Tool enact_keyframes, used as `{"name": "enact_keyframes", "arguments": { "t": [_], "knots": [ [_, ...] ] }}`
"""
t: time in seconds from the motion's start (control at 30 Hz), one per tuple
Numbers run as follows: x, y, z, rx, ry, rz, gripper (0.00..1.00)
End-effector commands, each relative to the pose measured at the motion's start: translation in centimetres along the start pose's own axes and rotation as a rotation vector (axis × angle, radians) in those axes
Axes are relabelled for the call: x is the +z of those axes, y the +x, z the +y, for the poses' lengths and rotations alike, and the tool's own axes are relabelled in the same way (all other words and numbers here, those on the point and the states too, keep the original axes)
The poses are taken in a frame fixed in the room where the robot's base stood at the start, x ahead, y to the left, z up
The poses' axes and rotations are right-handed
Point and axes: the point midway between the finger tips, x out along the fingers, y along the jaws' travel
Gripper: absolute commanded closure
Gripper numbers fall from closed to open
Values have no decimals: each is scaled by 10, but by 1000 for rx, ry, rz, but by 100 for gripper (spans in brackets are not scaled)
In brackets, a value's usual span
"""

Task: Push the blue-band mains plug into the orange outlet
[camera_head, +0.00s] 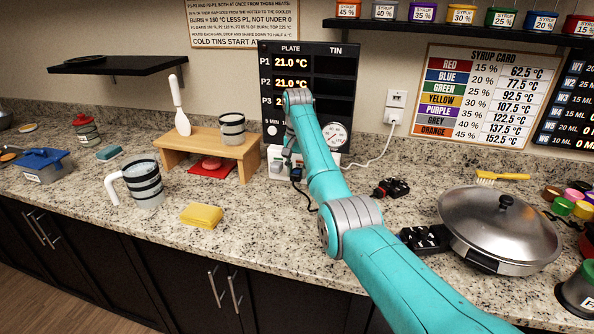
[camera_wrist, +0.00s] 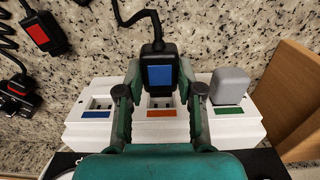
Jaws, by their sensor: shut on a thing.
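The blue-band mains plug (camera_wrist: 158,72) is black with a blue face and a cord running up and away. My gripper (camera_wrist: 160,95) is shut on it, with a finger on each side. In the wrist view the plug shows just above the orange outlet (camera_wrist: 162,113) in the middle of a white socket strip (camera_wrist: 75,128); its pins are hidden, so I cannot tell whether they touch the slots. In the head view my arm largely hides the strip, and the plug (camera_head: 296,174) shows as a small dark shape in front of it.
The blue-marked outlet (camera_wrist: 97,106) is empty. A grey plug (camera_wrist: 230,85) sits at the green-marked outlet (camera_wrist: 229,110). A red-band plug (camera_wrist: 40,34) lies on the counter. A wooden stand (camera_head: 210,147) is beside the strip. A lidded pan (camera_head: 500,225) stands at right.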

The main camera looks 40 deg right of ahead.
Motion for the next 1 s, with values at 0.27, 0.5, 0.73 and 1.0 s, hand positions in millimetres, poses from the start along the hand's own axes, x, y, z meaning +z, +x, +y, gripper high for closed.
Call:
{"name": "enact_keyframes", "arguments": {
  "t": [0.27, 0.5, 0.73, 1.0],
  "knots": [
    [-5, 0, 0, 0, 0, 1, 100],
    [-11, -1, -1, 0, 0, 0, 100],
    [-15, 0, -1, 0, 0, 0, 100],
    [-21, 0, 0, 0, 0, -1, 100]
  ]
}}
